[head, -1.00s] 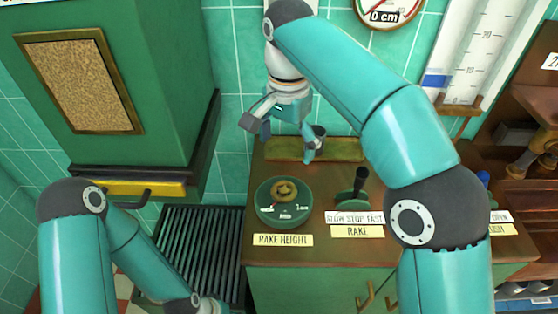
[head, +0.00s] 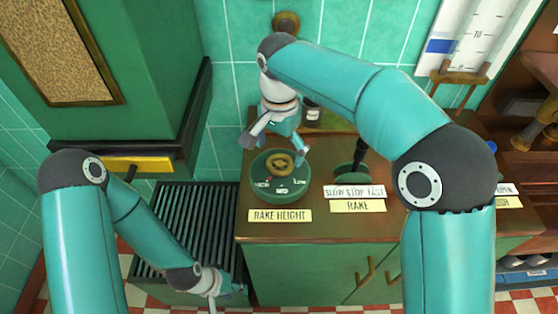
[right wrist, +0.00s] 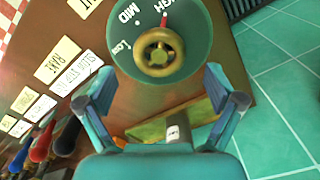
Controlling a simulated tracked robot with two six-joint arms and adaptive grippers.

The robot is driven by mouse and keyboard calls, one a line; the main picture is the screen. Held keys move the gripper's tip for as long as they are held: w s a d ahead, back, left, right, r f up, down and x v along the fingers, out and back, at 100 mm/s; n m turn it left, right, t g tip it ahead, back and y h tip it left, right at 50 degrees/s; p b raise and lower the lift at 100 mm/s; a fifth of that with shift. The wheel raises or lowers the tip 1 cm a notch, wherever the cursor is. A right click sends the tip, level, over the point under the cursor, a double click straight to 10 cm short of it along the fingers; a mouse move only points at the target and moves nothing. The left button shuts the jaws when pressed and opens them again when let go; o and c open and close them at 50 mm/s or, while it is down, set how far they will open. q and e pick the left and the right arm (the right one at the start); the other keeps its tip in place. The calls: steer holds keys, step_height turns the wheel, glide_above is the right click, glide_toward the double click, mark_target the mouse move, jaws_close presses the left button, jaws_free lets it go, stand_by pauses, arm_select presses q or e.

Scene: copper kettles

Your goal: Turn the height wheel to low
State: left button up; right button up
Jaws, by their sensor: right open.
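The height wheel (head: 280,164) is a small brass handwheel on a round green dial (head: 281,197) above a RAKE HEIGHT label. In the right wrist view the wheel (right wrist: 159,52) sits by LOW, MID and HIGH marks, with a red pointer (right wrist: 164,19) near HIGH. My right gripper (head: 276,149) is open just above and behind the wheel. In the right wrist view its two spread fingers (right wrist: 159,76) lie either side of the wheel's near side, apart from it. My left gripper (head: 212,301) hangs low at the bottom edge, mostly hidden.
The rake lever (head: 359,155) stands right of the dial, with SLOW STOP FAST and RAKE labels. A slatted grate (head: 185,225) lies left of the cabinet. More levers (right wrist: 40,145) show in the right wrist view.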

mark_target(280, 162)
steer(key=shift+f, duration=1.8)
steer(key=c, duration=1.2)
steer(key=shift+o, duration=0.2)
